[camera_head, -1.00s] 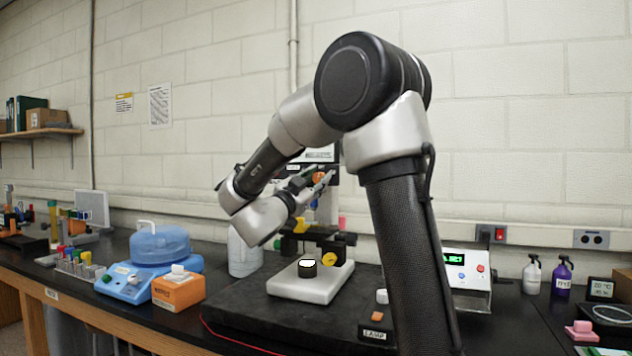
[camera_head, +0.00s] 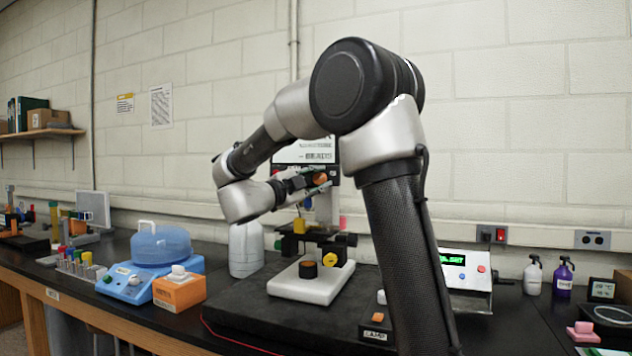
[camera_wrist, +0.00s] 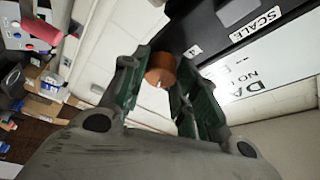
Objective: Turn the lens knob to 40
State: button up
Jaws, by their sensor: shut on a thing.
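The lens knob, a small orange cylinder (camera_head: 319,179), is on the dark head of the microscope-like stand (camera_head: 325,215). In the wrist view the knob (camera_wrist: 160,70) sits between the green fingers of my gripper (camera_wrist: 158,82), which is shut on it. In the head view my gripper (camera_head: 316,184) reaches the knob from the left. A small label by the knob in the wrist view shows a 4, and a "SCALE" label is near it. A white screen (camera_head: 303,150) stands above the head, its text only partly legible. I cannot read the knob's setting.
Below are a yellow knob (camera_head: 327,257) and the stand's pale base (camera_head: 285,284) with a round dark-sided lamp (camera_head: 307,270). A white jug (camera_head: 245,250) stands behind left, and a blue centrifuge (camera_head: 160,262) and orange box (camera_head: 180,291) farther left. A display box (camera_head: 466,270) is at right.

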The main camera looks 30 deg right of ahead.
dwell(0.4)
jog(key=o, duration=1)
jog(key=v, duration=1.2)
jog(key=shift+w, duration=0.1)
